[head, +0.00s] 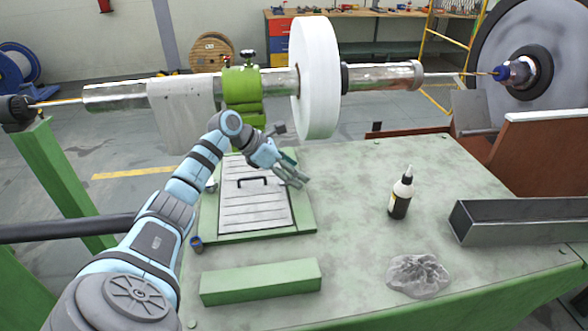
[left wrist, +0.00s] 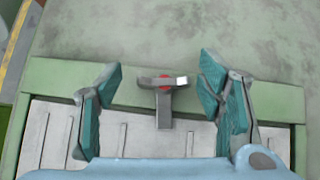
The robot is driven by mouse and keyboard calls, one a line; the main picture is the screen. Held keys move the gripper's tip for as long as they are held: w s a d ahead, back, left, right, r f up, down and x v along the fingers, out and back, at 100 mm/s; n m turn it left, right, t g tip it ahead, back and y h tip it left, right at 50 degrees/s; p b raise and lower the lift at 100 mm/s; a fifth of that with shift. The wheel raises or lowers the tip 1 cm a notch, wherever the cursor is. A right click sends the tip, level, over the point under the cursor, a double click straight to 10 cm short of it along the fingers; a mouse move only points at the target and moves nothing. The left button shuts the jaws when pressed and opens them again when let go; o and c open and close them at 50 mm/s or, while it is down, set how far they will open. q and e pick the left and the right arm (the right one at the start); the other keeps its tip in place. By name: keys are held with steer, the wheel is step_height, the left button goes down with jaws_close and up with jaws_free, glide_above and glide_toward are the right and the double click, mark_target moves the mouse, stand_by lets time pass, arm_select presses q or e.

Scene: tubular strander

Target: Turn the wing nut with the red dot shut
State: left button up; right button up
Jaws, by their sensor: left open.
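The wing nut (left wrist: 164,100) with the red dot shows in the left wrist view at the edge of a louvred cover. It is grey and T-shaped, with one wing across the green frame and a stem reaching over the cover. My left gripper (left wrist: 160,75) is open, with one teal finger on each side of the nut and a clear gap to both. In the head view, my left gripper (head: 292,174) is over the right edge of the louvred cover (head: 253,208), and I cannot make out the nut there. My right gripper is not in view.
The cover has a black handle (head: 252,181) and lies in a green frame (head: 304,218) on the green table. A green block (head: 260,282), bottle (head: 402,193), grey crumpled heap (head: 418,274) and metal channel (head: 520,218) stand around.

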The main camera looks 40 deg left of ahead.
arm_select(q)
steer(key=shift+s+r, duration=0.1)
steer(key=shift+s, duration=0.4)
steer(key=shift+d, duration=0.1)
steer(key=shift+c, duration=0.9)
steer(key=shift+w, duration=0.25)
steer(key=c, duration=1)
steer(key=shift+o, duration=0.2)
steer(key=shift+w+m+b, duration=0.1)
steer(key=shift+m+b, duration=0.2)
steer(key=shift+b, duration=0.2)
steer(key=shift+m+g+h+b, duration=0.3)
steer(key=shift+m+h, duration=0.1)
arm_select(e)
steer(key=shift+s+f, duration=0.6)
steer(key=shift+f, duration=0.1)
arm_select(q)
steer(key=o, duration=1.1)
steer(key=shift+o, duration=0.2)
